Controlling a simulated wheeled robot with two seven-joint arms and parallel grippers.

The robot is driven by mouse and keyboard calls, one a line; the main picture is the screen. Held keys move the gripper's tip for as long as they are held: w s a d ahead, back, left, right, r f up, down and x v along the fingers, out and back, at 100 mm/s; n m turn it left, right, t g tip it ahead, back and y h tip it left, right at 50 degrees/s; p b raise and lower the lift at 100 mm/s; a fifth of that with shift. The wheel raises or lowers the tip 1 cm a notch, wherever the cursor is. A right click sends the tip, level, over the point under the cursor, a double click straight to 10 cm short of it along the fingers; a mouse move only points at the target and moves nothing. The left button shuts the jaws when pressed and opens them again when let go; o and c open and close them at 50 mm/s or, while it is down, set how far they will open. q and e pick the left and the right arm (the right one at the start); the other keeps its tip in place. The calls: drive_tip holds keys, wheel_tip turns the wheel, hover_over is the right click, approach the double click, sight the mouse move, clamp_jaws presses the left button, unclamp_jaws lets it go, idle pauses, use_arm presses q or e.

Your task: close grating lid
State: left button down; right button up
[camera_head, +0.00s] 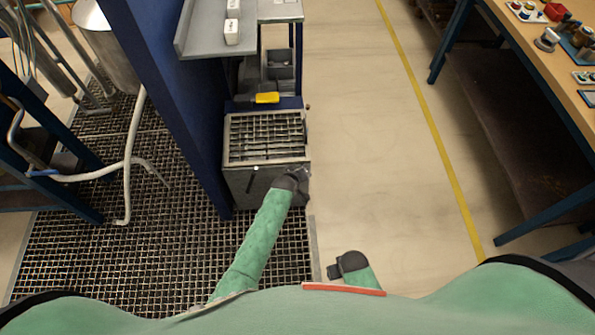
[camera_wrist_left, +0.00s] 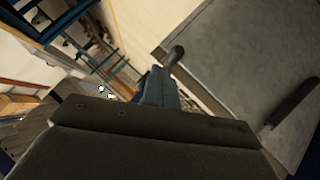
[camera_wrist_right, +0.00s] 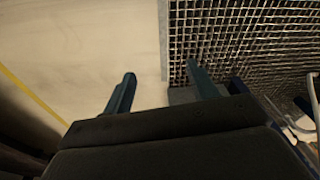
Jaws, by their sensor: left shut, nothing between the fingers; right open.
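The grating lid (camera_head: 265,137), a metal grid in a pale frame, is at the top of a grey box (camera_head: 240,187) in the head view. Whether it lies fully flat is hard to tell. My left gripper (camera_head: 303,176) is at the box's front right corner, just below the lid's near edge, shut and empty; contact is unclear. In the left wrist view its fingers (camera_wrist_left: 165,80) are beside a grey panel (camera_wrist_left: 240,50) with a dark bar (camera_wrist_left: 292,102). My right gripper (camera_head: 333,272) is low and away from the box; its fingers (camera_wrist_right: 160,88) are open and empty.
A blue post (camera_head: 165,90) stands left of the box. A grey shelf (camera_head: 270,12) and a yellow-handled item (camera_head: 266,98) are behind it. Floor grating (camera_head: 150,245) spreads at left. The pale floor (camera_head: 370,150) at right is clear up to a workbench (camera_head: 540,60).

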wheel_tip(320, 180, down, 4)
drive_tip(key=s+f+p, duration=0.1)
drive_tip(key=s, duration=0.1)
use_arm(q)
drive_tip(key=s+a+r+b, duration=0.1)
drive_tip(key=s+r, duration=0.5)
drive_tip(key=r, duration=0.3)
drive_tip(key=shift+s+a+r+b, duration=0.25)
drive_tip(key=shift+s+a+b, duration=0.05)
drive_tip(key=shift+s+a, duration=0.1)
use_arm(e)
wheel_tip(320, 180, up, 7)
drive_tip(key=w, duration=0.2)
drive_tip(key=shift+a+f, duration=0.15)
drive_tip(key=shift+a, duration=0.15)
